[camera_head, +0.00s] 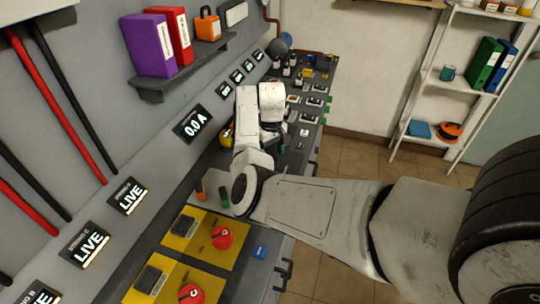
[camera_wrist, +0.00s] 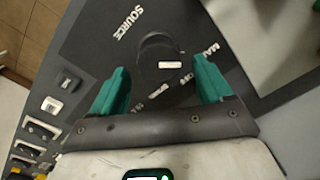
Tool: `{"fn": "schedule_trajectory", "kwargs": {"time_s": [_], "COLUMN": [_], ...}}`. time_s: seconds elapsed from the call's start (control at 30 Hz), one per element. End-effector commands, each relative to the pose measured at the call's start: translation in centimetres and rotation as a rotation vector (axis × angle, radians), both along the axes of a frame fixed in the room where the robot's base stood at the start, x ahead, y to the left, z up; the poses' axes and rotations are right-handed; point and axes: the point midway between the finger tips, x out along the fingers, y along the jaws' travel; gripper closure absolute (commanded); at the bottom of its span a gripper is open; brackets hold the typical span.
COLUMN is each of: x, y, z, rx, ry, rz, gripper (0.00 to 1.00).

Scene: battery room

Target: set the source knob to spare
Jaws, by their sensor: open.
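The source knob (camera_wrist: 158,46) is a dark round knob on a dark panel, in the upper middle of the wrist view. The word SOURCE is printed at its upper left. A white mark (camera_wrist: 170,65) shows at its lower edge. Other white lettering around it is partly legible; one word begins "MA", and I cannot read "spare". My gripper (camera_wrist: 159,68) is open, with one teal finger on either side of the knob's near side. I cannot tell whether they touch it. In the head view my gripper (camera_head: 275,138) is over the bench, and the knob is hidden there.
The bench carries switches (camera_head: 314,101) beyond my gripper and red knobs (camera_head: 222,237) on yellow plates nearer. A wall shelf (camera_head: 185,68) with binders overhangs the bench's left side. A white rack (camera_head: 422,95) stands at the right, with open tiled floor before it.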

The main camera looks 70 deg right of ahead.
Motion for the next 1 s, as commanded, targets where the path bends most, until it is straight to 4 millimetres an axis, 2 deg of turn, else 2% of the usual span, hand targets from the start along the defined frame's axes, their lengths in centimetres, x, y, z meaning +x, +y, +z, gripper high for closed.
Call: {"fn": "schedule_trajectory", "kwargs": {"time_s": [0.2, 0.53, 1.0], "x": [0.0, 0.0, 0.0], "y": [0.0, 0.0, 0.0], "z": [-1.8, -2.1, -2.0], "rx": [-0.001, 0.0, 0.0], "ry": [0.0, -0.001, -0.001], "rz": [0.0, 0.0, 0.0], "gripper": [0.21, 0.22, 0.67]}}
